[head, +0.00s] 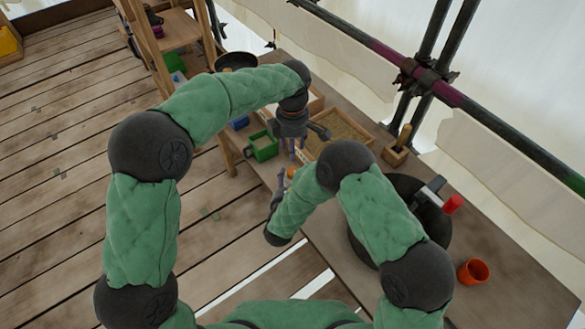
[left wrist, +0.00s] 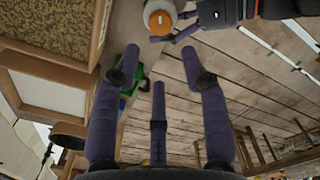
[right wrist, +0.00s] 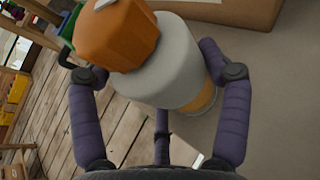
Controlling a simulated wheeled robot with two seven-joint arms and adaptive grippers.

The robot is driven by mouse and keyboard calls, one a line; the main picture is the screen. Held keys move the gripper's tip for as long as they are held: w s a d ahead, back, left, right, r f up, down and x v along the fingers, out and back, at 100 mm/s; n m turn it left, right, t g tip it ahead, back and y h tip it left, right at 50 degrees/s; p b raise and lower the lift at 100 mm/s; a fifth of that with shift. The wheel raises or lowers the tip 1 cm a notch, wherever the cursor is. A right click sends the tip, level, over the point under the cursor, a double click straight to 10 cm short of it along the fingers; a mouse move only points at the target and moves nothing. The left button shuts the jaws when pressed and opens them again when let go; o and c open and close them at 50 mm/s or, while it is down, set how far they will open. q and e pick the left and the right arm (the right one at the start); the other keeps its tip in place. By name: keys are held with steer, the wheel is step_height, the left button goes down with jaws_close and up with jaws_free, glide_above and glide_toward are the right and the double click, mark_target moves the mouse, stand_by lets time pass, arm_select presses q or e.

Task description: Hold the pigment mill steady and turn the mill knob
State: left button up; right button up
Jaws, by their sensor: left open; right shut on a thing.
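The pigment mill shows in the right wrist view as a grey-white body (right wrist: 178,68) with an orange knob (right wrist: 115,35) and an orange lower part. My right gripper (right wrist: 148,58) is shut on the mill body, its fingers on either side. In the left wrist view the knob (left wrist: 160,22) is at the top edge, beyond the fingertips of my left gripper (left wrist: 160,62), which is open and empty. In the head view the knob (head: 291,172) is a small orange patch between my left gripper (head: 298,154) and my right gripper (head: 279,192). My arms hide most of the mill there.
A green bin (head: 264,147) and a grain-filled tray (head: 340,128) lie close to my left gripper. A brush in a wooden holder (head: 396,155), a red-ended tool (head: 452,204) and an orange cup (head: 472,271) stand on the bench (head: 520,290). Scaffold poles run behind.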

mark_target(293, 171)
arm_select(q)
step_height(293, 171, down, 11)
steer(key=n, duration=0.4)
stand_by(0.6)
steer(key=c, duration=0.9)
